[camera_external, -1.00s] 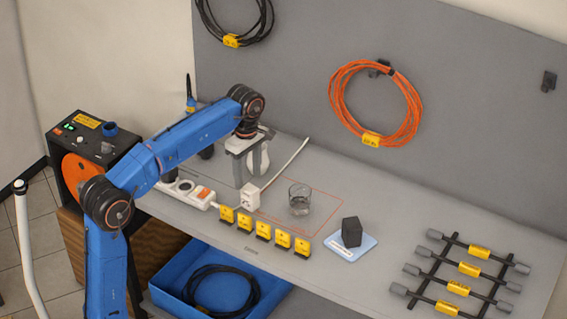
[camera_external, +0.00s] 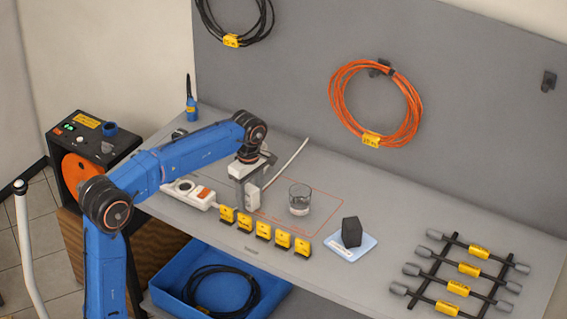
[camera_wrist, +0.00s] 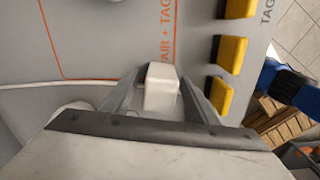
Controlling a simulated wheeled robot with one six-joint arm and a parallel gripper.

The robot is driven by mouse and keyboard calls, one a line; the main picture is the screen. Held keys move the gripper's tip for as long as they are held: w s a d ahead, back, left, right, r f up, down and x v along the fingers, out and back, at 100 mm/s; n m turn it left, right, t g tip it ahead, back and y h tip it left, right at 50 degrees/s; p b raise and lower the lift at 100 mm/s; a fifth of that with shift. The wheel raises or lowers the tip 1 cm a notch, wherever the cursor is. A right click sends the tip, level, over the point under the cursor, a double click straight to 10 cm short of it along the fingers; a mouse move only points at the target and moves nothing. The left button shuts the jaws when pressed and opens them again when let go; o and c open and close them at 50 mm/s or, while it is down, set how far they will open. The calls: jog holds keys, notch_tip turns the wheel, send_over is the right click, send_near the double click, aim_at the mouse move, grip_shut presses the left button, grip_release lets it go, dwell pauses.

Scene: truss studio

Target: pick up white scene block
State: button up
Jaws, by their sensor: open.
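The white scene block (camera_wrist: 161,89) stands on the grey bench, and in the wrist view it shows between my two fingers. In the external view the block (camera_external: 252,189) is partly covered by my gripper (camera_external: 246,203). My gripper is open, pointing down, with a finger on either side of the block, as the wrist view of the gripper (camera_wrist: 159,98) shows. I cannot tell whether either finger touches it.
A white power strip (camera_external: 189,191) lies left of the block. Several yellow tags (camera_external: 263,231) stand along the front edge. A white cable (camera_external: 292,157) runs behind.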

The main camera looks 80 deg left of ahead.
jog(key=c, duration=1.2)
jog(key=shift+r, duration=0.15)
